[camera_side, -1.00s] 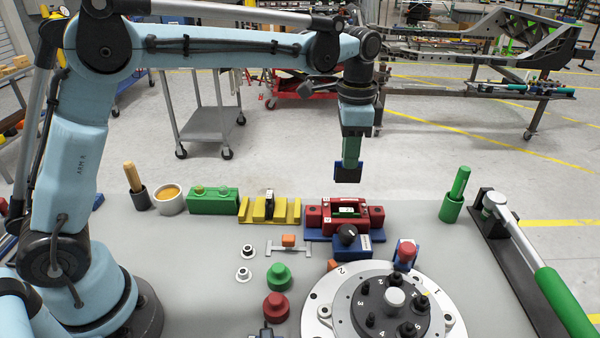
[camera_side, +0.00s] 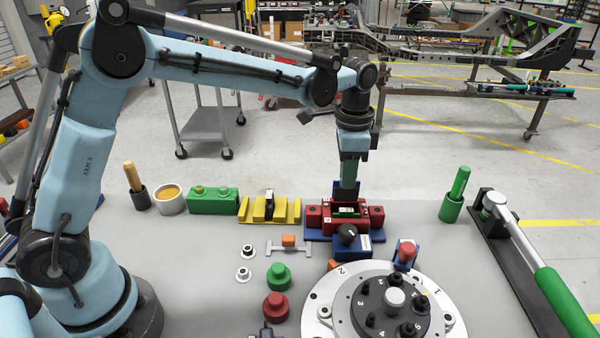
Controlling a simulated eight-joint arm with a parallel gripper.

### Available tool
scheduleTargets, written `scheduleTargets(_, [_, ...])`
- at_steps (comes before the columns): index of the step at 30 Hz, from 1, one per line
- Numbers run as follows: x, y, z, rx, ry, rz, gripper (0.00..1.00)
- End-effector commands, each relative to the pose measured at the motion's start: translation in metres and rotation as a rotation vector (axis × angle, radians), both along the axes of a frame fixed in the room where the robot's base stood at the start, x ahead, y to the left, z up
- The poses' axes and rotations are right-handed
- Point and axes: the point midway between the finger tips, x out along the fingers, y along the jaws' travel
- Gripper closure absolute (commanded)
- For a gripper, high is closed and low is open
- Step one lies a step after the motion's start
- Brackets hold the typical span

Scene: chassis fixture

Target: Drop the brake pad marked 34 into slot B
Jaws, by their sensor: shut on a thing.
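My gripper (camera_side: 348,180) points straight down at the back centre of the bench, just above a red fixture. It is shut on a dark blue plate-like piece (camera_side: 339,187), which I take for the brake pad; its marking cannot be read. The red fixture (camera_side: 314,215) stands on a blue base and has a hollow middle with a green part (camera_side: 346,211) showing in it. The plate's lower edge is at or behind the fixture's back wall; I cannot tell whether it touches. The slot letters are too small to read for certain.
A blue block with a black knob (camera_side: 347,235) stands in front of the fixture. Yellow blocks (camera_side: 283,211) are to its left. A round, numbered plate (camera_side: 325,311) lies in front. A green-handled lever (camera_side: 566,303) is at the right. Bare bench lies right of the fixture.

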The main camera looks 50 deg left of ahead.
Motion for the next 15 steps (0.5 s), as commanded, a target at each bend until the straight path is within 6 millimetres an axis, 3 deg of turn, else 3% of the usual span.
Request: scheduleTargets(15, [0.0,0.0,-0.013,0.0,0.0,0.0,1.0])
